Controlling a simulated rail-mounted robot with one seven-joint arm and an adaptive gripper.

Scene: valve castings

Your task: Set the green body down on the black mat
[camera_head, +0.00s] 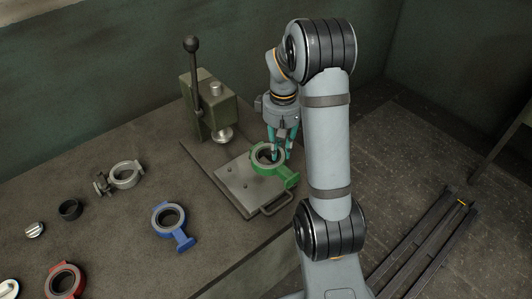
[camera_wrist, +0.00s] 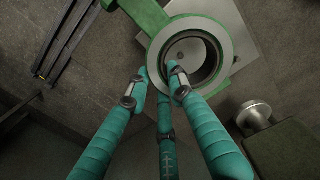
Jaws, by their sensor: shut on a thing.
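The green body (camera_head: 287,177) is a ring with a pale inner band and an arm at one side. It is over the right part of the grey metal plate in front of the press; I cannot tell whether it touches the plate. My gripper (camera_head: 278,156) points down with its teal fingers on the ring wall, shut on it. In the wrist view the fingertips (camera_wrist: 158,77) straddle the near wall of the green ring (camera_wrist: 148,14), and the plate shows through its bore. I see no black mat in either view.
The metal plate (camera_head: 237,187) has a front handle (camera_head: 277,206). A lever press (camera_head: 213,107) stands behind it. A blue body (camera_head: 168,218), red body (camera_head: 66,280), grey body (camera_head: 124,175) and black ring (camera_head: 69,210) lie to the left. The table's front centre is bare.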

